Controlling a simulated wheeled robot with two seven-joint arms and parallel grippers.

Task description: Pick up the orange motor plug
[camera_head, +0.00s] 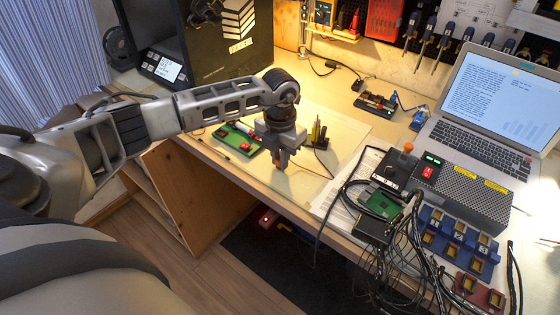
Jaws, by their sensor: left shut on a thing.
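My left gripper (282,163) points down over the front part of the wooden workbench, with its arm coming in from the left. Its fingers are shut on a small orange piece, the orange motor plug (281,156), which is mostly covered by the fingers. The plug is held close above the bench top; I cannot tell whether it touches the surface. My right gripper is not in view.
A green board (236,139) lies left of the gripper, and a small dark holder with upright tools (318,137) stands to its right. A power supply (462,190), tangled black cables (395,245) and a laptop (488,110) crowd the right side. A black machine (205,45) stands at the back left.

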